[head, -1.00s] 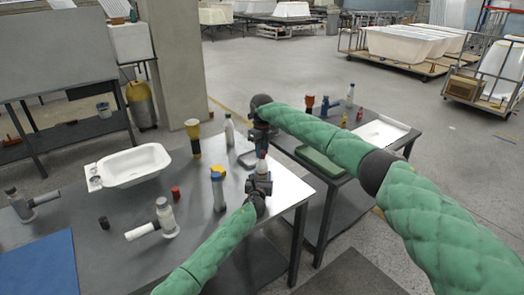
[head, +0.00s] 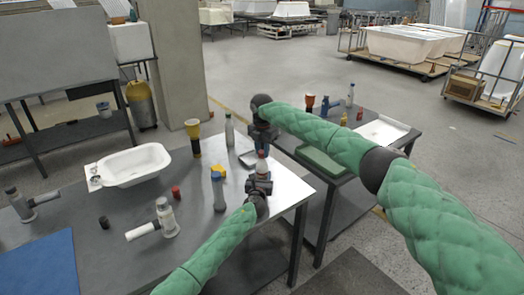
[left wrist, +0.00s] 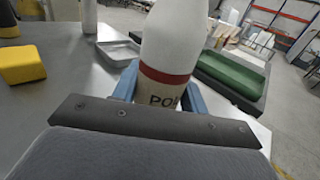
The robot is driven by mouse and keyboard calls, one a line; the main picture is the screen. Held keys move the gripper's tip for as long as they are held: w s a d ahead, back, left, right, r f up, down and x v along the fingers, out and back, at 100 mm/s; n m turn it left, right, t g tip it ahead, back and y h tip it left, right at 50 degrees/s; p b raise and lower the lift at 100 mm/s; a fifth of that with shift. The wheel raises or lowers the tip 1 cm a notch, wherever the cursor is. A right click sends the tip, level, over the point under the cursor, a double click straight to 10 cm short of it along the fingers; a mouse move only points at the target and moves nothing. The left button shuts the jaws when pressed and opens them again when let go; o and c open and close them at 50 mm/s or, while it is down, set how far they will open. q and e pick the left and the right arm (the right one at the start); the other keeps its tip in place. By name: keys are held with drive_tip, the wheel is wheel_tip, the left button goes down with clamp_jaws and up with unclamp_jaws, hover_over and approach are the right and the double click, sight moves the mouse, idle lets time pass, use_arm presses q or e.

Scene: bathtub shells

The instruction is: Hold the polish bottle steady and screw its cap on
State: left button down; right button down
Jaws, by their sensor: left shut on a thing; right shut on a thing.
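The polish bottle (left wrist: 172,55) is white with a red band and partly hidden dark lettering. It stands upright between the blue fingers of my left gripper (left wrist: 160,88), which is shut on it. In the head view the bottle (head: 262,168) shows small above my left gripper (head: 257,184), at the right end of the steel table. My right gripper (head: 262,142) is directly above the bottle, shut on what appears to be its cap. The cap is mostly hidden, and I cannot tell whether it touches the bottle's neck. The bottle's top is outside the left wrist view.
A shallow grey tray (left wrist: 118,50) lies behind the bottle. A second table with a green tray (head: 320,162) is at right.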

use_arm(q)
drive_tip(key=shift+s+d, duration=0.1)
drive_tip(key=shift+d, duration=0.05)
use_arm(e)
drive_tip(key=shift+m, duration=0.3)
drive_tip(key=c, duration=1.1)
unclamp_jaws()
drive_tip(key=shift+r, duration=2.25)
drive_tip(key=shift+c, duration=0.5)
